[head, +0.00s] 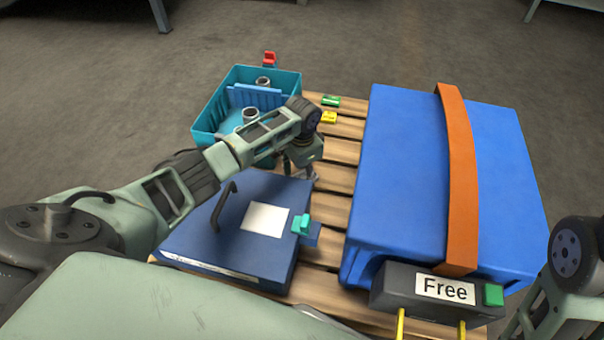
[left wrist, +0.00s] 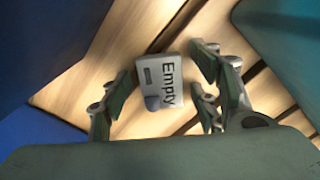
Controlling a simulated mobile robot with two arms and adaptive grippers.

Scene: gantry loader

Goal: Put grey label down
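The grey label (left wrist: 160,82), marked "Empty", shows in the left wrist view over the wooden slats of the pallet. It appears to lie on the slats. My left gripper (left wrist: 158,90) is open around it, with gaps between the fingers and the label on both sides. In the head view my left gripper (head: 302,171) points down at the pallet, between the dark blue case and the teal crate; the label is hidden there. My right arm shows at the right edge, but its gripper is out of view.
The pallet (head: 341,150) also bears a teal crate (head: 207,117) with metal parts, a dark blue case (head: 190,232) and a big blue box (head: 405,170) with an orange strap. Green (head: 330,101) and yellow (head: 328,117) clips sit near the back. A "Free" label (head: 445,289) is at the front.

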